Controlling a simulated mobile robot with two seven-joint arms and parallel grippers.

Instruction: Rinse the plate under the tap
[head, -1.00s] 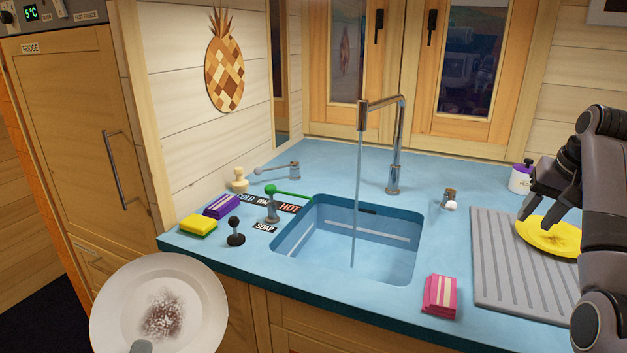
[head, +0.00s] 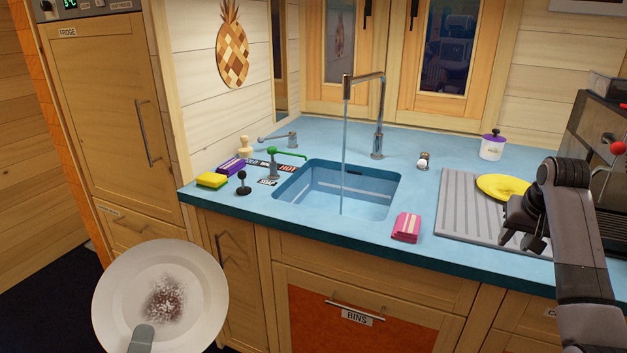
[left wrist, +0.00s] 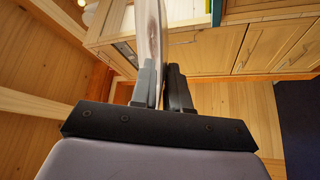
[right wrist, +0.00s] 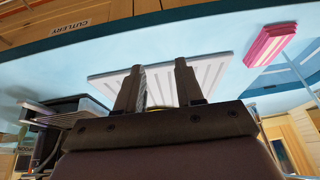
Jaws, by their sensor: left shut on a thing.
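A white plate (head: 185,270) with a brown, speckled stain in its middle is at the lower left of the head view, in front of the counter and apart from the sink. My left gripper (head: 143,338) is shut on its near rim; the plate also shows edge-on between the fingers in the left wrist view (left wrist: 150,35). The tap (head: 380,115) is running, and a thin water stream (head: 343,160) falls into the blue sink (head: 375,205). My right gripper (head: 522,240) is open and empty over the front of the grey drainboard; its parted fingers show in the right wrist view (right wrist: 157,88).
A yellow plate (head: 500,186) lies on the drainboard (head: 455,205). A pink-striped packet (head: 406,228) sits right of the sink. A yellow sponge (head: 212,180), a purple packet (head: 231,165) and a green-handled lever (head: 290,152) are at left. A coffee machine (head: 603,130) stands at right.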

